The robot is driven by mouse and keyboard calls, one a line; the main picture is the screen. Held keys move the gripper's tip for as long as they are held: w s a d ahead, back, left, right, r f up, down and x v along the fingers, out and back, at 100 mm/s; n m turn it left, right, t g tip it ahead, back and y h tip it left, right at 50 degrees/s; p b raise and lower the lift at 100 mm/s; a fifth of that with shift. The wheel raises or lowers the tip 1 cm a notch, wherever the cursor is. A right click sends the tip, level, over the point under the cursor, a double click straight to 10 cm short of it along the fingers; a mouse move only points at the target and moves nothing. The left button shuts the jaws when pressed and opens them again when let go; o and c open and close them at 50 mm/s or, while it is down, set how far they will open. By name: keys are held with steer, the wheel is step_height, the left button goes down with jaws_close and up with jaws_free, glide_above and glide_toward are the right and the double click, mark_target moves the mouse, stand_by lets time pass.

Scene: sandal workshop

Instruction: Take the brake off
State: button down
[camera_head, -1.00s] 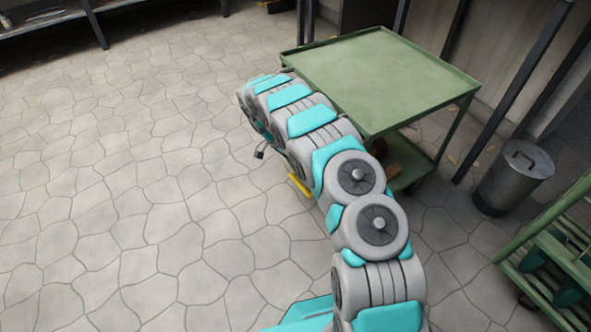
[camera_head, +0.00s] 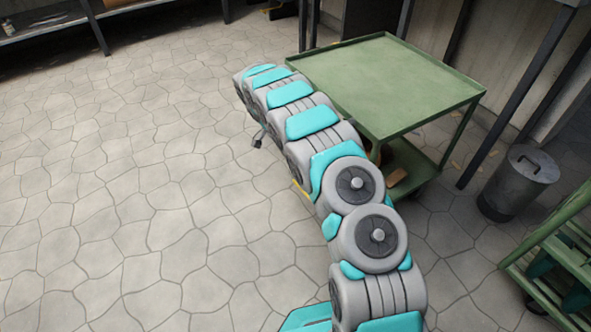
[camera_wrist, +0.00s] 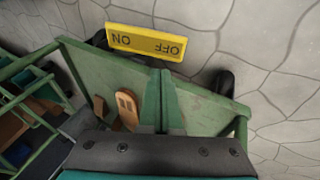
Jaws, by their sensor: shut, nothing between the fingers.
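The brake is a yellow pedal plate (camera_wrist: 146,42) marked ON and OFF, upside down in the wrist view, at the lower edge of a green cart (camera_wrist: 215,108). A sliver of the pedal (camera_head: 299,188) shows beside my arm in the head view. My gripper (camera_wrist: 162,74) is shut and empty; its fingertips show just below the pedal's OFF half in the wrist view. I cannot tell whether they touch it. In the head view my arm hides the gripper and most of the pedal. The cart's empty top (camera_head: 385,85) is at upper right.
Brown pieces (camera_wrist: 127,110) lie on the cart's lower shelf. A dark caster (camera_wrist: 222,82) shows near the pedal. A metal bin (camera_head: 517,183) and a green rack (camera_head: 560,250) stand at right. The paved floor (camera_head: 120,200) at left is clear.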

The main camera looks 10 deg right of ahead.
steer(key=v, duration=0.7)
steer(key=shift+r+p, duration=0.3)
steer(key=shift+p, duration=0.05)
steer(key=shift+s, duration=0.1)
